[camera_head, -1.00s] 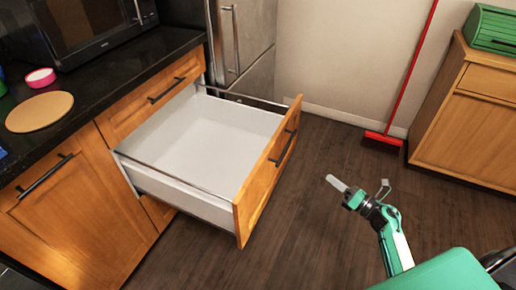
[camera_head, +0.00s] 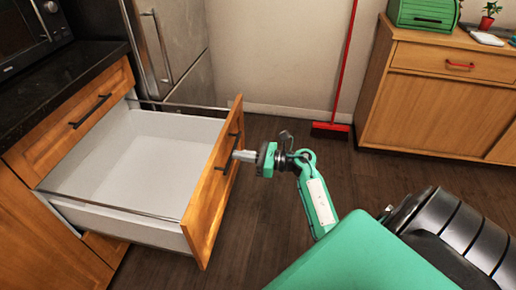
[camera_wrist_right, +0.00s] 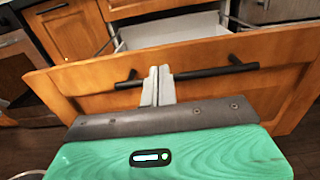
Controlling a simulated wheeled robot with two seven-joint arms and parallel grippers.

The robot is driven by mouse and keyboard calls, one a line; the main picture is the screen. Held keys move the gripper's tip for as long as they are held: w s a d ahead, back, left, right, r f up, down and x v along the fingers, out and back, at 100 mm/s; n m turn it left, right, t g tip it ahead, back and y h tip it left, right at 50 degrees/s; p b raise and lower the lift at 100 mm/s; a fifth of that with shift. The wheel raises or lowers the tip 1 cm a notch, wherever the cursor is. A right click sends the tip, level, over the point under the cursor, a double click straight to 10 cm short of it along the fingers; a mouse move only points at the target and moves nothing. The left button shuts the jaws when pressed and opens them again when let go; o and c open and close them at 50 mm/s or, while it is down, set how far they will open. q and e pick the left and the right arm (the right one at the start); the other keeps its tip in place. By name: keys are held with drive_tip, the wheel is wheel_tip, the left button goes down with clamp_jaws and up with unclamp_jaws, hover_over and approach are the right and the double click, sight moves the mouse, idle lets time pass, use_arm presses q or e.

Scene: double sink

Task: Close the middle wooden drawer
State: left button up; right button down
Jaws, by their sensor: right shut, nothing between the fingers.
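The middle wooden drawer (camera_head: 215,190) is pulled far out of the cabinet, and its white inside is empty. Its wooden front with a dark bar handle faces right; the front also shows in the right wrist view (camera_wrist_right: 90,75). My right gripper (camera_head: 238,155) is shut and empty, its fingertips at the drawer front by the handle. In the right wrist view the shut fingers (camera_wrist_right: 158,78) overlap the middle of the handle (camera_wrist_right: 215,72); I cannot tell whether they touch it. My left gripper is not in view.
A closed drawer (camera_head: 85,105) sits above the open one, under the dark counter (camera_head: 60,80). A steel fridge (camera_head: 175,50) stands behind. A red broom (camera_head: 335,128) leans on the wall, left of a wooden cabinet (camera_head: 425,100). Floor right of the drawer is clear.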

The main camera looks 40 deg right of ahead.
sight(218, 153)
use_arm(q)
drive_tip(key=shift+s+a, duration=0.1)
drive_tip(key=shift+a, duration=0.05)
use_arm(e)
drive_tip(key=shift+x, duration=2.25)
drive_tip(key=shift+w+a, duration=0.1)
